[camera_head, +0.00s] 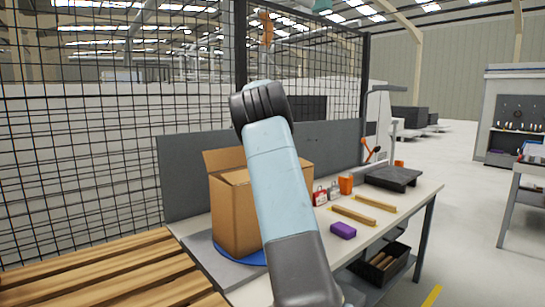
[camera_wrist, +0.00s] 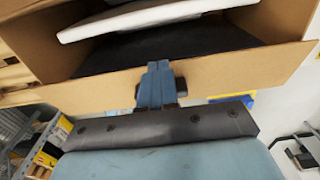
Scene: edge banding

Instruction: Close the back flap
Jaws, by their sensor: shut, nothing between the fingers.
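The open cardboard box (camera_head: 233,213) stands on the workbench, partly hidden behind my arm in the head view. One flap (camera_head: 222,159) stands up at its back edge. In the wrist view I look into the box, where a white item (camera_wrist: 150,17) lies above a dark surface (camera_wrist: 165,46). A cardboard flap (camera_wrist: 232,80) runs across the middle of that view. My gripper (camera_wrist: 160,66) is shut and empty, with its fingertips overlapping this flap; I cannot tell whether they touch it. The gripper is hidden in the head view.
To the right lie a purple block (camera_head: 343,230), wooden strips (camera_head: 354,215), small red-and-white packs (camera_head: 320,196) and a dark plate (camera_head: 392,178). A grey panel (camera_head: 182,180) and mesh fence stand behind. A slatted wooden surface (camera_head: 110,275) is at front left.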

